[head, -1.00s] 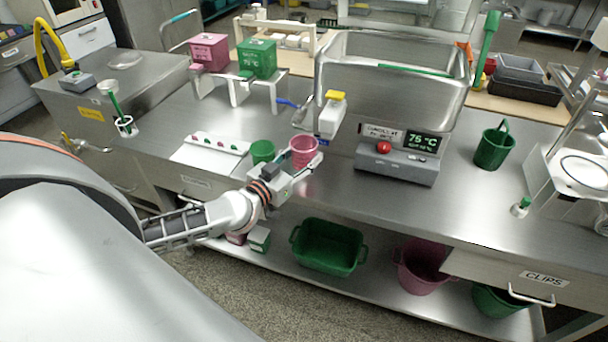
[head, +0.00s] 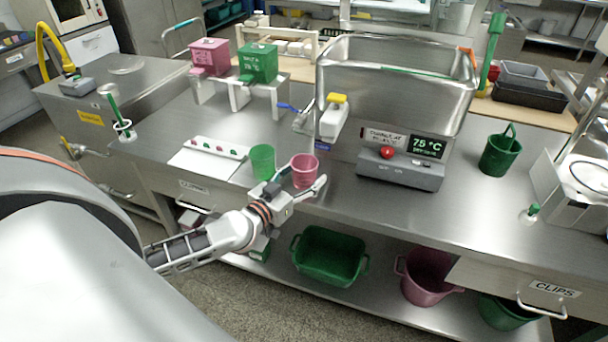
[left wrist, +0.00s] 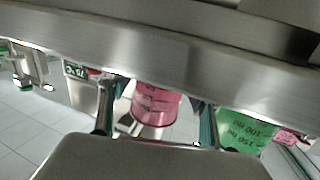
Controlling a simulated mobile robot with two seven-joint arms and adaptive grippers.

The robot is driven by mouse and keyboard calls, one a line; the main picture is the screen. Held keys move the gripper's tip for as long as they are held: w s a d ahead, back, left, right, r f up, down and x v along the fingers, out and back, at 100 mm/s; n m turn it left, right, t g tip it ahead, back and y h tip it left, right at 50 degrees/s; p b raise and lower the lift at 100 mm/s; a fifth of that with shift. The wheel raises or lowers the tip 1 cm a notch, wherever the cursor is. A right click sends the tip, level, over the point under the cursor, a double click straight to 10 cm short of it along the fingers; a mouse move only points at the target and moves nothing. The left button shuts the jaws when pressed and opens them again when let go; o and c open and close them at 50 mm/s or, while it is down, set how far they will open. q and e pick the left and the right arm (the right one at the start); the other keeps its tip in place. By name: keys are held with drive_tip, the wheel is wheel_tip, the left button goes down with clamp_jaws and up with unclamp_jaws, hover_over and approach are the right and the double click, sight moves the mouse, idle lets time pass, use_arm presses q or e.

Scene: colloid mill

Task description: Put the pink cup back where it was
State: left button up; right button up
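The pink cup (head: 305,172) stands upright, apparently on the steel counter near its front edge, just right of the green cup (head: 262,162). My left gripper (head: 304,180) is at the front edge with its fingers spread on either side of the pink cup. In the left wrist view, the pink cup (left wrist: 155,104) sits between the two fingers with a gap on each side, so the gripper looks open. The green cup (left wrist: 243,130), with volume marks, shows beyond one finger. My right gripper is not in view.
A white board with coloured knobs (head: 208,157) lies left of the cups. A control box with a red button (head: 400,170) stands to the right, below the steel tank (head: 395,85). Pink and green dispensers stand behind.

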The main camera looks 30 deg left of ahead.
use_arm(q)
drive_tip(key=shift+r, duration=0.15)
drive_tip(key=s, duration=1.1)
drive_tip(key=s+d+f+m+g+h, duration=0.25)
drive_tip(key=s+d+f+h, duration=0.3)
drive_tip(key=d, duration=0.65)
drive_tip(key=s+d+f+g+y, duration=0.1)
drive_tip(key=s+f, duration=0.3)
drive_tip(key=f, duration=0.4)
drive_tip(key=s+d+f+m+g+y, duration=0.1)
drive_tip(key=s+d+f+g+y, duration=0.1)
drive_tip(key=f, duration=0.5)
drive_tip(key=s+d+g, duration=0.1)
drive_tip(key=s+d, duration=0.1)
drive_tip(key=s, duration=0.1)
drive_tip(key=shift+f+p, duration=0.3)
drive_tip(key=shift+f, duration=0.1)
